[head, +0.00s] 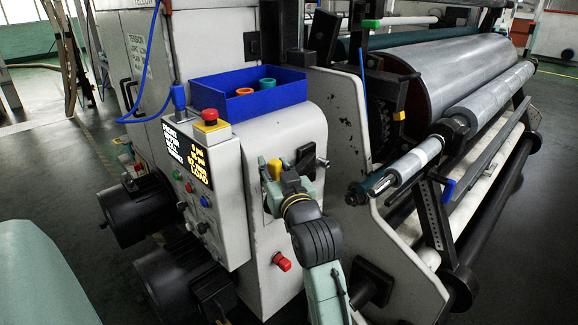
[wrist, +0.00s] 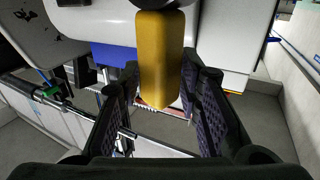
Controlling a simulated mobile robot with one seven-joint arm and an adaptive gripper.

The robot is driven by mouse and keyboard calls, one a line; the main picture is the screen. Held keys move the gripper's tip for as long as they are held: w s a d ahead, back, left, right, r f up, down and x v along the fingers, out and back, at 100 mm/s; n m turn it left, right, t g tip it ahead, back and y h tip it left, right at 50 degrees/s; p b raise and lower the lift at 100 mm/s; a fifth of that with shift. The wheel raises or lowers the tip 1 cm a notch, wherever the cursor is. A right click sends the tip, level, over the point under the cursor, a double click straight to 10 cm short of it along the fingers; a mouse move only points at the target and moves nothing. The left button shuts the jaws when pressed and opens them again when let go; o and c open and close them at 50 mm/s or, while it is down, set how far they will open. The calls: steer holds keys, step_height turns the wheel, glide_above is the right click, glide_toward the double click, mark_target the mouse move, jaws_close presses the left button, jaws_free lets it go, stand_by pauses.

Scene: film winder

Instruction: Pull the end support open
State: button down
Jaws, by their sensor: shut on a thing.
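A yellow handle (head: 274,168) stands out from the front of the pale machine cabinet (head: 290,118). In the wrist view the yellow handle (wrist: 160,60) hangs from a dark round mount at the top of the picture. My gripper (head: 279,176) is at the handle, with one dark ribbed finger on each side of it, shut on it. The fingers and wrist hide part of the handle in the head view. The roll's shaft end (head: 362,193) sticks out to the right of my arm. I cannot tell which part is the end support.
A control box (head: 205,190) with a lit display and a red button is left of my arm. A blue tray (head: 248,92) with coloured rings sits on the cabinet. A metal side plate (head: 340,125) and large roll (head: 450,65) stand at right.

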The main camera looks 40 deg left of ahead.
steer(key=shift+s+a+m+t+h+p, duration=0.2)
steer(key=shift+a+m+t, duration=0.1)
steer(key=shift+a, duration=0.25)
steer(key=shift+s+a+m+t+h+p, duration=0.1)
steer(key=shift+a+m+t+h, duration=0.15)
steer(key=shift+a, duration=0.3)
steer(key=c, duration=1.4)
jaws_free()
steer(key=shift+o, duration=0.2)
steer(key=shift+t, duration=0.25)
steer(key=v, duration=0.7)
steer(key=shift+d, duration=0.3)
steer(key=shift+s+r, duration=0.1)
